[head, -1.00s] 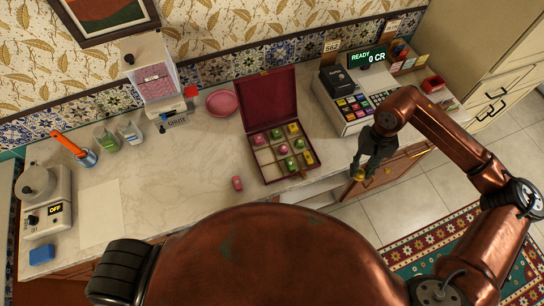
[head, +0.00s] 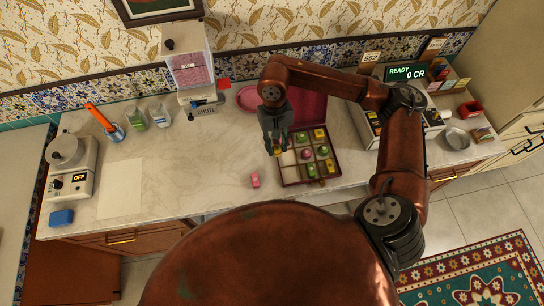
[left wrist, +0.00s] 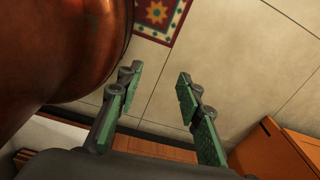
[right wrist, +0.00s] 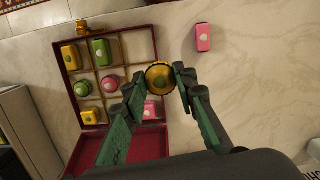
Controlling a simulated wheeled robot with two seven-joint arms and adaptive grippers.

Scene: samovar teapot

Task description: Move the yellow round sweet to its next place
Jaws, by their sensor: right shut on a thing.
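The yellow round sweet (right wrist: 160,77) is between the fingertips of my right gripper (right wrist: 162,80), which is shut on it. In the right wrist view it overlaps the side edge of the sectioned sweet box (right wrist: 63,72); its height above the box is unclear. In the head view my right gripper (head: 275,148) is at the left side of the open box (head: 338,160). The box holds yellow, green and pink sweets. In the right wrist view one corner compartment (right wrist: 136,45) is empty. My left gripper (left wrist: 158,95) is open and empty above the floor.
A pink sweet (head: 255,180) lies on the counter left of the box. A pink dish (head: 248,98) and the chute dispenser (head: 190,70) stand behind. The till (head: 432,118) is at the right. The counter left of the pink sweet is mostly clear.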

